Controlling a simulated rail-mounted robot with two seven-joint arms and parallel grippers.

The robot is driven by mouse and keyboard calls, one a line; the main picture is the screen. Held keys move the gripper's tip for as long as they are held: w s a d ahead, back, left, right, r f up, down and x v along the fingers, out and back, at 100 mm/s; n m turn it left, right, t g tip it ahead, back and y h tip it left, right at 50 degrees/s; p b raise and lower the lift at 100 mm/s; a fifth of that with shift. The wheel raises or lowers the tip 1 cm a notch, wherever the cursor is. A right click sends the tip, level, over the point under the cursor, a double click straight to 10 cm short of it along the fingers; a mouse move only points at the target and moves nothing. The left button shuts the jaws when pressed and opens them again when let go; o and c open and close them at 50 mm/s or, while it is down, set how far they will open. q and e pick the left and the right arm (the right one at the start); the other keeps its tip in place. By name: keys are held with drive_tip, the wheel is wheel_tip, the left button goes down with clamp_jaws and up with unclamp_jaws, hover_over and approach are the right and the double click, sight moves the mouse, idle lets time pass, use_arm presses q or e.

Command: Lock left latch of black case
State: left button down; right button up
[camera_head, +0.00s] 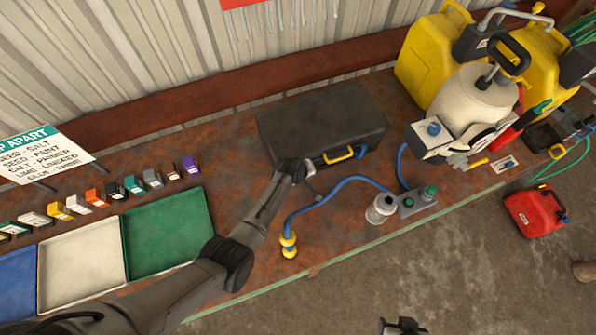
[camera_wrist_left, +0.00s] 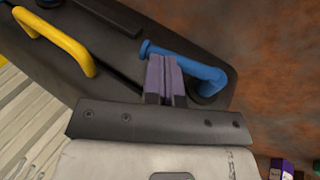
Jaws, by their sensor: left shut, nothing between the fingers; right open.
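The black case (camera_head: 320,115) lies closed on the rusty workbench, with a yellow handle (camera_head: 340,156) on its front side. In the left wrist view the handle (camera_wrist_left: 62,42) is at the upper left and the blue left latch (camera_wrist_left: 192,66) is at the upper middle, its lever slanting across the case's side. My left gripper (camera_wrist_left: 165,78) is shut and empty, its fingertips at the blue lever; touching or just apart, I cannot tell. In the head view my left gripper (camera_head: 298,172) is at the case's left front and hides that latch. My right gripper (camera_head: 403,326) is open at the bottom edge, away from the bench.
A blue hose (camera_head: 325,197) curves over the bench just in front of the case. A white sprayer tank (camera_head: 475,100) and yellow jugs (camera_head: 430,60) crowd the right. A green tray (camera_head: 168,230) and several small coloured boxes lie left. A red can (camera_head: 535,212) stands off the bench.

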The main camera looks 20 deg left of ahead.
use_arm(q)
drive_tip(key=shift+w+d+f+b, duration=0.25)
drive_tip(key=shift+d+f+b, duration=0.1)
drive_tip(key=shift+f, duration=0.3)
drive_tip(key=shift+s+a+f, duration=0.15)
drive_tip(key=shift+s+f, duration=0.05)
drive_tip(key=shift+f, duration=0.2)
wheel_tip(320, 180, up, 15)
drive_tip(key=s+d+p, duration=0.1)
drive_tip(key=d+p, duration=0.1)
drive_tip(key=p, duration=0.4)
drive_tip(key=shift+s+f, duration=0.2)
drive_tip(key=shift+s, duration=0.1)
drive_tip(key=shift+d, duration=0.1)
idle(0.4)
